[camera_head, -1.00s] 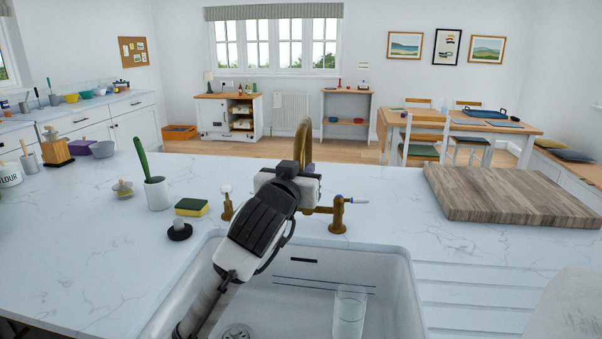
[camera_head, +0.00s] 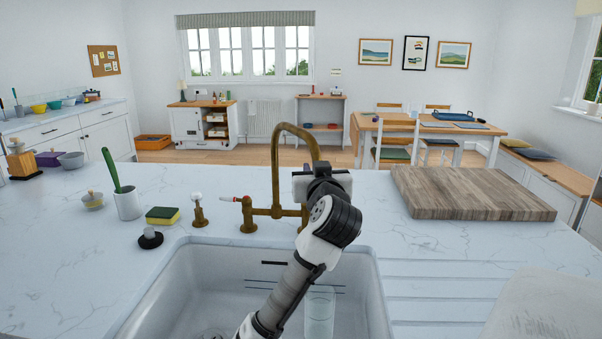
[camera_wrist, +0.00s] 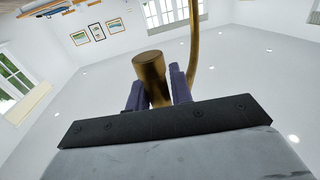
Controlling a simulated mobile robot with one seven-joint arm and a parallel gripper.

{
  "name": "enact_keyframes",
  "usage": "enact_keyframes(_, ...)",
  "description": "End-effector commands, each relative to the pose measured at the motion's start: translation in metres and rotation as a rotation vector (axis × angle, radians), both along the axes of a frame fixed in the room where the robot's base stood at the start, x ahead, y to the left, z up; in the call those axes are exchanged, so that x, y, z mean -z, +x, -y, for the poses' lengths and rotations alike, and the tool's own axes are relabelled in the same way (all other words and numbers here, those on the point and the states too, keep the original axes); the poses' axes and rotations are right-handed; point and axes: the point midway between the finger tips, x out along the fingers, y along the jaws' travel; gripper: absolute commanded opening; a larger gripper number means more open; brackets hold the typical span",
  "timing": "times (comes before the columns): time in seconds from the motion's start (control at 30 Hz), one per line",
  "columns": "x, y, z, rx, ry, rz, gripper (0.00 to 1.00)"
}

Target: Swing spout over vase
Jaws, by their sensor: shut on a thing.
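The brass spout (camera_head: 277,165) rises from the tap behind the sink and arches over to the right. My gripper (camera_wrist: 156,82) is shut on the spout's brass end, a thick cylinder between the two purple fingers in the wrist view. A clear glass vessel (camera_head: 320,316), likely the vase, stands upright in the white sink. The gripped spout end shows above it in the head view, roughly in line sideways. I cannot tell whether they line up in depth.
The red-tipped tap handle (camera_head: 246,205) and a brass fitting with a white knob (camera_head: 199,212) stand left of the spout. A sponge (camera_head: 162,215) and brush pot (camera_head: 127,203) sit farther left. A wooden board (camera_head: 470,192) lies to the right.

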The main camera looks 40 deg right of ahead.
Motion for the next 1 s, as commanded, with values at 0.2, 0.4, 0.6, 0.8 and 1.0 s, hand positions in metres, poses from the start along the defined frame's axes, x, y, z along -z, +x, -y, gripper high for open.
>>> enact_keyframes(0.2, -0.0011, -0.0042, 0.0122, 0.004, 0.001, 0.003, 0.00)
enact_keyframes(0.4, -0.0013, -0.0041, 0.0143, 0.004, 0.000, 0.004, 0.00)
enact_keyframes(0.6, -0.0016, -0.0040, 0.0141, 0.004, 0.000, 0.004, 0.00)
enact_keyframes(0.8, -0.0016, -0.0038, 0.0138, 0.003, 0.000, 0.004, 0.38)
enact_keyframes(1.0, -0.0009, -0.0032, 0.0136, 0.002, 0.000, 0.002, 0.41)
